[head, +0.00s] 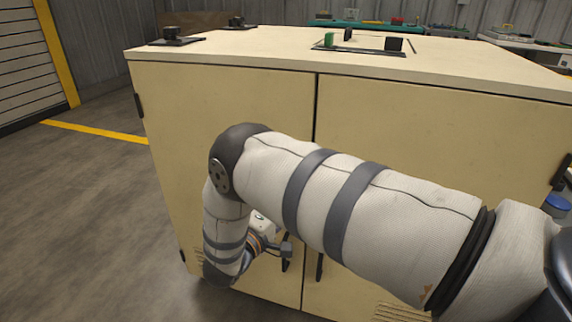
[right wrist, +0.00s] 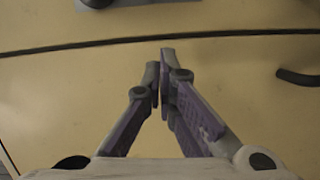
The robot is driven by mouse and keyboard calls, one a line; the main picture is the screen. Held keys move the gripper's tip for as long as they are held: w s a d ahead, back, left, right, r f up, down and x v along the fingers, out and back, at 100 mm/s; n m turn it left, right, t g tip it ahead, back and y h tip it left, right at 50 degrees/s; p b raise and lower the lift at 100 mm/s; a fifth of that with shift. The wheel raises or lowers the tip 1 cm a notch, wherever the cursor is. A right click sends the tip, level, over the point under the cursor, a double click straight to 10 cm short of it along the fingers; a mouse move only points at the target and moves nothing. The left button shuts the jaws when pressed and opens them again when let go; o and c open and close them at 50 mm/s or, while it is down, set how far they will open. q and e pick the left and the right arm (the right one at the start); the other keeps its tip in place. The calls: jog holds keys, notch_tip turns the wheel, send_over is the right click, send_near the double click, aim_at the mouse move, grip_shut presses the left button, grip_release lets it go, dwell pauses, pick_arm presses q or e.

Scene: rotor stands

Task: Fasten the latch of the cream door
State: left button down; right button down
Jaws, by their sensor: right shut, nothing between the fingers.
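The cream cabinet has a left door (head: 225,95) and a right door (head: 430,150), which meet at a dark vertical seam and look closed. A dark handle (head: 320,266) shows on the right door and another (head: 286,266) on the left. My right arm crosses in front of the doors and hides much of the seam. In the right wrist view my right gripper (right wrist: 161,70) is shut and empty, its tips near the seam. A dark handle (right wrist: 298,77) lies right of the tips. A grey plate (right wrist: 135,3) is cut off at the top edge; I cannot tell whether it is the latch. My left gripper is out of view.
The cabinet top (head: 240,45) carries dark knobbed mounts (head: 172,36) and a framed plate with a green block (head: 329,40) and dark blocks. Open floor (head: 75,210) lies to the left. Benches stand behind. A blue-lidded jar (head: 557,205) is at the right edge.

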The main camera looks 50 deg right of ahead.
jog(key=s+a, duration=0.2)
jog(key=a, duration=0.6)
jog(key=shift+s, duration=0.1)
